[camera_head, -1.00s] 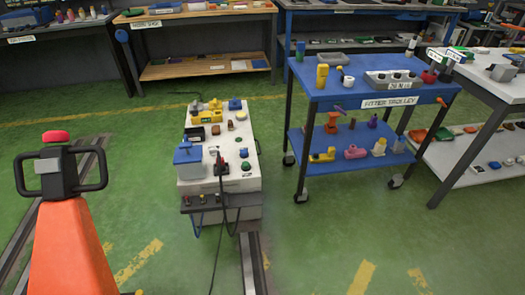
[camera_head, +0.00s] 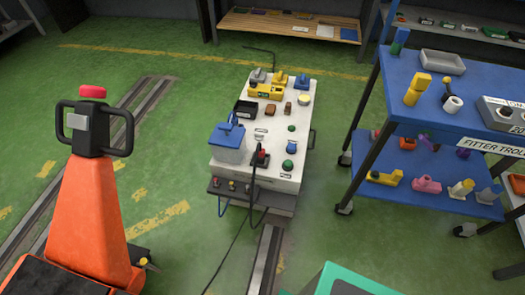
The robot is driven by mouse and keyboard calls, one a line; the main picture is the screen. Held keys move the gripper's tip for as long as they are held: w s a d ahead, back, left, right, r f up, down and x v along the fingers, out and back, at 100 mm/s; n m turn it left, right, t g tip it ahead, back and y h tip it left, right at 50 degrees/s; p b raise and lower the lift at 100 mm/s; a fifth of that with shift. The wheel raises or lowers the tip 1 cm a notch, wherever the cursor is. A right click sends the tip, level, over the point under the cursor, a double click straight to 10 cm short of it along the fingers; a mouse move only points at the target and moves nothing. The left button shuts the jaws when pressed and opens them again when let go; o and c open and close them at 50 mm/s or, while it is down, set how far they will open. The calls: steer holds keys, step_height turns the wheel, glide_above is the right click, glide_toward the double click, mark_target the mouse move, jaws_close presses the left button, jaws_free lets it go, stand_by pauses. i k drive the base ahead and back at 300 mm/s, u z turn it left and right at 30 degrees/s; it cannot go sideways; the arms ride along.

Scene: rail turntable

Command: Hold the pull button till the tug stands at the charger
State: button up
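An orange truck (camera_head: 88,205) with a black loop handle (camera_head: 126,133) and a red knob (camera_head: 93,92) on top stands at the left; it looks like the tug. A white trolley (camera_head: 230,174) with coloured buttons and small boxes on its top stands in the middle. Green buttons (camera_head: 288,164) and a red-and-black plug-like part (camera_head: 260,157) with a dark cable are on its top. I cannot tell which button is the pull button, or which thing is the charger. My gripper is not in view.
A rail (camera_head: 265,262) runs on the floor in front of the white trolley, and another (camera_head: 125,100) runs behind the orange truck. A blue fitter trolley (camera_head: 385,105) stands at the right. A green-edged shape (camera_head: 345,278) enters at the bottom; I cannot tell what it is.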

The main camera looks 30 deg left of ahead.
mark_target(288, 164)
steer(key=u, duration=0.55)
steer(key=i, duration=0.95)
steer(key=u, duration=0.6)
steer(key=k, duration=0.95)
steer(key=u, duration=0.45)
steer(key=i, duration=0.8)
steer(key=z, duration=0.05)
